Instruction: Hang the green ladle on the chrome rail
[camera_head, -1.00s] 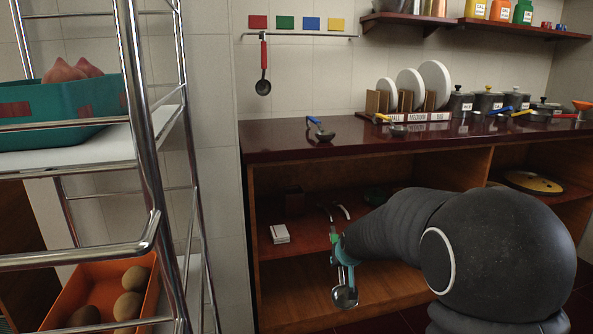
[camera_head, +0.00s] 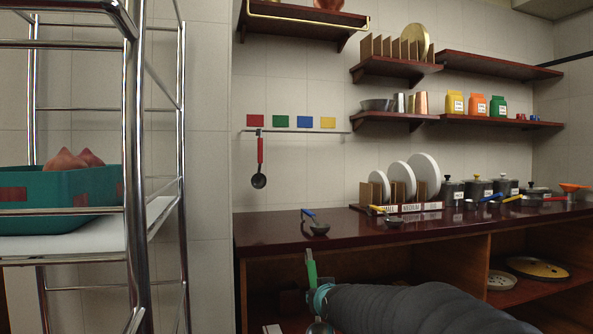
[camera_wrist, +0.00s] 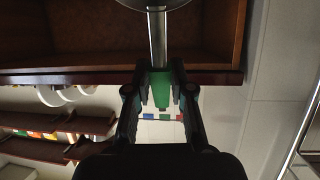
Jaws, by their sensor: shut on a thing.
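The green ladle is held by my gripper (camera_head: 318,298); its green handle (camera_head: 311,268) points up, and its metal bowl (camera_head: 320,327) is partly cut off at the bottom. In the wrist view the fingers (camera_wrist: 160,90) are shut on the green handle (camera_wrist: 160,92), with the metal shaft (camera_wrist: 157,40) running to the bowl at the top edge. The chrome rail (camera_head: 300,132) is on the tiled wall, well above and behind my gripper. A red ladle (camera_head: 260,165) hangs from it, below the red square. The green square (camera_head: 280,121) is just right of the red one.
The dark red counter (camera_head: 270,240) lies between my gripper and the wall. A blue-handled ladle (camera_head: 319,228) and a yellow-handled ladle (camera_head: 393,221) lie on it, with a plate rack (camera_head: 395,208) behind. A chrome rack (camera_head: 136,180) stands close at left.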

